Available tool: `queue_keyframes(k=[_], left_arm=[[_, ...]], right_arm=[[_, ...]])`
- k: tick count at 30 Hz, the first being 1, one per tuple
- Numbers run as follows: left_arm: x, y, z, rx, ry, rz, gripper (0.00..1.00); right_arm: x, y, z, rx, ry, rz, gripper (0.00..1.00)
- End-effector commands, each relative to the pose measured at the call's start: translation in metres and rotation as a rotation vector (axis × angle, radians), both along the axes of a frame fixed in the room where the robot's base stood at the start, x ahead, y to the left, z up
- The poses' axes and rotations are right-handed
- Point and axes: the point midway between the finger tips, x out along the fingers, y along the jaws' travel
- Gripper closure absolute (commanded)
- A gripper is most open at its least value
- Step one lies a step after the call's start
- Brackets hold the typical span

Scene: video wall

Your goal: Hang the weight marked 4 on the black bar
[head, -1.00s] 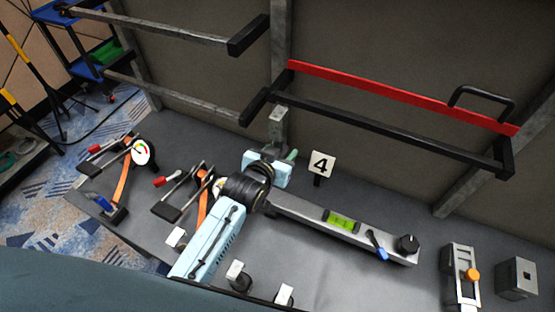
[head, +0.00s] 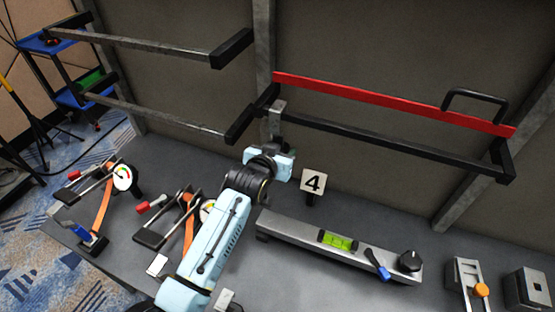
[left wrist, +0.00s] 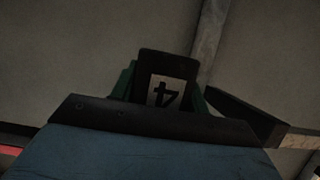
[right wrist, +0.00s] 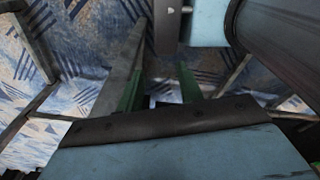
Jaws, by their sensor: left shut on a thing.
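The weight marked 4 (left wrist: 150,68) is dark with a pale label, its 4 upside down, between my left gripper's green fingers in the left wrist view. In the head view my left gripper (head: 279,150) is below the left end of the black bar (head: 390,147). A grey upright piece (head: 277,118), apparently the weight, rises from it. Its top overlaps the bar in the picture; I cannot tell whether it touches or hooks over it. My right gripper (right wrist: 158,88) is open and empty in the right wrist view, and out of the head view.
A red bar (head: 390,103) runs above the black bar. Clamps with orange straps (head: 103,210) lie left. Two grey rails (head: 150,42) jut out at upper left.

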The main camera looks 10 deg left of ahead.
Motion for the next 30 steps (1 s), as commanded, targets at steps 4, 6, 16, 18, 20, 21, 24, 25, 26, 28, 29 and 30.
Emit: queue_keyframes(k=[4,6,16,18,20,21,24,25,26,28,29,30], left_arm=[[0.012,-0.003,0.003,-0.003,-0.014,-0.001,1.00],[0.017,-0.004,0.003,-0.003,-0.013,-0.001,1.00],[0.031,-0.007,-0.004,-0.002,-0.010,-0.001,1.00],[0.031,-0.007,-0.008,-0.002,-0.010,-0.001,1.00],[0.031,-0.007,-0.011,-0.002,-0.011,0.000,1.00],[0.031,-0.007,-0.012,-0.002,-0.011,0.000,1.00],[0.031,-0.006,-0.016,-0.002,-0.011,0.000,1.00],[0.031,-0.006,-0.016,-0.002,-0.011,0.000,1.00],[0.032,-0.006,-0.017,-0.002,-0.011,0.000,1.00],[0.031,-0.006,-0.018,-0.002,-0.011,0.000,1.00],[0.031,-0.006,-0.019,-0.002,-0.011,0.000,1.00],[0.032,-0.006,-0.019,-0.002,-0.011,0.000,1.00]], right_arm=[[0.000,0.000,-0.012,0.001,0.000,0.000,0.64],[0.000,0.001,-0.017,0.001,0.000,0.000,0.64],[0.000,0.002,-0.034,0.003,0.000,-0.001,0.64],[0.000,0.002,-0.036,0.003,0.000,-0.001,0.64],[0.000,0.002,-0.038,0.003,0.000,-0.001,0.64],[0.000,0.002,-0.039,0.003,0.000,-0.001,0.64],[0.000,0.002,-0.040,0.003,0.000,-0.001,0.64],[0.000,0.002,-0.041,0.003,0.000,-0.001,0.64],[0.000,0.002,-0.041,0.003,0.000,-0.001,0.64],[0.000,0.002,-0.042,0.003,0.000,0.000,0.64],[0.000,0.002,-0.042,0.003,0.000,0.000,0.64],[0.000,0.002,-0.042,0.003,0.000,0.000,0.64]])
